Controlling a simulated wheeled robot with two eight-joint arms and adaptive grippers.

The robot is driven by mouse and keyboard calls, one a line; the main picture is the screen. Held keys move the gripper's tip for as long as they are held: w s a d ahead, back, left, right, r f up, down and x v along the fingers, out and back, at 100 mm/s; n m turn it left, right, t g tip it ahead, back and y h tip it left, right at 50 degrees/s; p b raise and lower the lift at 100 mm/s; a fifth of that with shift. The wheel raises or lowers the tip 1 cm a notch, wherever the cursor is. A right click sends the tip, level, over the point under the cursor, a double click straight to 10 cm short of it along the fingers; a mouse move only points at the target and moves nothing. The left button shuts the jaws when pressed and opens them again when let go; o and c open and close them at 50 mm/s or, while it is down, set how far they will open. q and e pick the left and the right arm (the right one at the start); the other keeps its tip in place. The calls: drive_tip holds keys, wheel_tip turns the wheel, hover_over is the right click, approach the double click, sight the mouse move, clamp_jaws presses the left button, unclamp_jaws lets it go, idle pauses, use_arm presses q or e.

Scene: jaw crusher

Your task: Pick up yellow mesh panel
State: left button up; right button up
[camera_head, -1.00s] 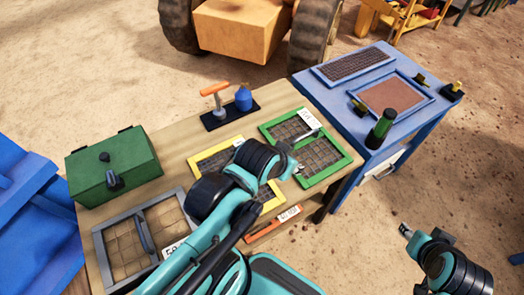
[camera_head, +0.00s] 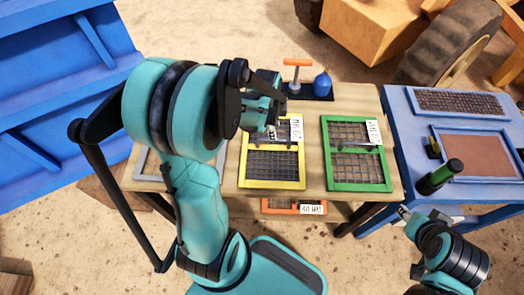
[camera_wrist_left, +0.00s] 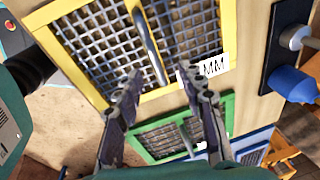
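The yellow mesh panel (camera_head: 272,185) lies flat on the wooden table, with a white label at its upper right corner. The arm covers part of its far left side. In the left wrist view the yellow panel (camera_wrist_left: 72,102) fills the upper middle, and its grey bar handle (camera_wrist_left: 149,45) shows clearly. My left gripper (camera_head: 268,128) is over the far part of the panel. In the left wrist view the left gripper (camera_wrist_left: 156,82) is open, with nothing between its fingers and the handle just beyond them. My right gripper (camera_head: 408,214) is low at the right, away from the panel.
A green mesh panel (camera_head: 388,160) lies right of the yellow one. An orange-handled tool (camera_head: 298,63) and a blue bottle (camera_head: 322,84) stand behind. An orange panel (camera_head: 282,205) is below the front edge. A blue table (camera_head: 410,119) is at the right.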

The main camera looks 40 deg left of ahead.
sight(273, 144)
use_arm(q)
drive_tip(key=f, duration=0.1)
drive_tip(key=f+b, duration=0.1)
drive_tip(key=f, duration=0.1)
drive_tip(key=shift+a+f, duration=0.2)
drive_tip(key=shift+f, duration=0.1)
wheel_tip(273, 144, down, 4)
drive_tip(key=b, duration=0.2)
drive_tip(key=shift+w+d+f+b, duration=0.1)
drive_tip(key=shift+d+f+b, duration=0.1)
drive_tip(key=shift+b, duration=0.2)
drive_tip(key=shift+f, duration=0.2)
drive_tip(key=shift+r, duration=0.1)
clamp_jaws()
